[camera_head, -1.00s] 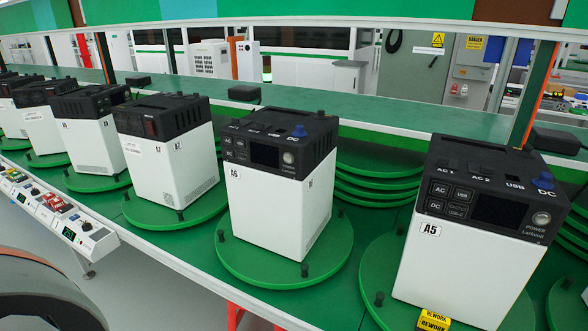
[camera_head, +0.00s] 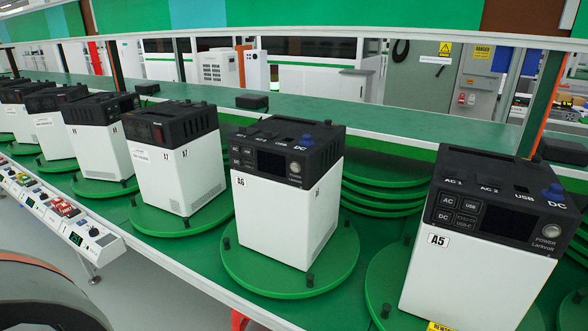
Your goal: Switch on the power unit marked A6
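The power unit marked A6 (camera_head: 275,218) stands upright on a round green turntable (camera_head: 290,283) in the middle of the view. It is a white box with a black top section. Its front panel carries AC, USB and DC buttons, a dark screen (camera_head: 271,164) and a round silver power button (camera_head: 295,167). A blue knob or plug (camera_head: 307,140) sits on its top by the DC mark. The screen looks unlit. Neither of my grippers shows in the view.
The unit marked A5 (camera_head: 466,272) stands to the right, with a yellow rework tag at its base. Unit A7 (camera_head: 180,175) and several more stand on turntables to the left. A control strip (camera_head: 75,218) runs along the left front edge. A green shelf (camera_head: 390,125) lies behind.

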